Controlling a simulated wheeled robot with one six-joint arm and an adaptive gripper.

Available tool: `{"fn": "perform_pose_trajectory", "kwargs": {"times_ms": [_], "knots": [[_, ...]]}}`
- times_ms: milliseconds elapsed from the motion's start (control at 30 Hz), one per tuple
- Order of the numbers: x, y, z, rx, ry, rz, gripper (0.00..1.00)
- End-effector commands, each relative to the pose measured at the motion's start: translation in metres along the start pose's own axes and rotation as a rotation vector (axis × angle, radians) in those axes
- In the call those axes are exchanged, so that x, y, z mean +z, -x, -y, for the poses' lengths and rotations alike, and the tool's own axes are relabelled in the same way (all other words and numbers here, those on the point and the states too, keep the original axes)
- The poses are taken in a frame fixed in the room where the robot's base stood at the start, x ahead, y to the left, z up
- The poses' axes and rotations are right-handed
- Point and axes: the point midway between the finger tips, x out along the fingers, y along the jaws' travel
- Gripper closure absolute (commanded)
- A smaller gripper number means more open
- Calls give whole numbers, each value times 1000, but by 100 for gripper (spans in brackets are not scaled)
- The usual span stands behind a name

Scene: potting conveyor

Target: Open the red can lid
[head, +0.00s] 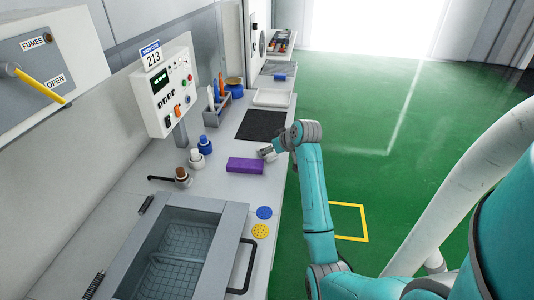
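I cannot make out a red can or a red lid in the head view. My gripper (267,152) is at the end of my teal arm, over the right edge of the grey bench (220,142). It is small and partly hidden by my wrist, so I cannot tell whether its fingers are open or shut. A purple block (245,165) lies on the bench just left of and below my gripper.
A sink-like basin (180,250) with a black handle (243,268) is in front. Blue (264,212) and yellow (260,231) discs lie beside it. A control panel (165,85), bottles (204,145) and a black mat (262,125) are farther back.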

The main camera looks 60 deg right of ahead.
Motion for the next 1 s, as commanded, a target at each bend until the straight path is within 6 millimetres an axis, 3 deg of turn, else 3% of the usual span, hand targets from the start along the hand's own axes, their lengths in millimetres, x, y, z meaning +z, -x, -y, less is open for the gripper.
{"fn": "perform_pose_trajectory", "kwargs": {"times_ms": [300, 600, 833, 1000], "knots": [[-1, -40, 0, -2, 0, 1, 10], [-1, -44, -1, -1, 0, 0, 10], [-1, -44, -1, 0, 0, 0, 68], [-1, -44, -1, 0, 0, 0, 75]]}}
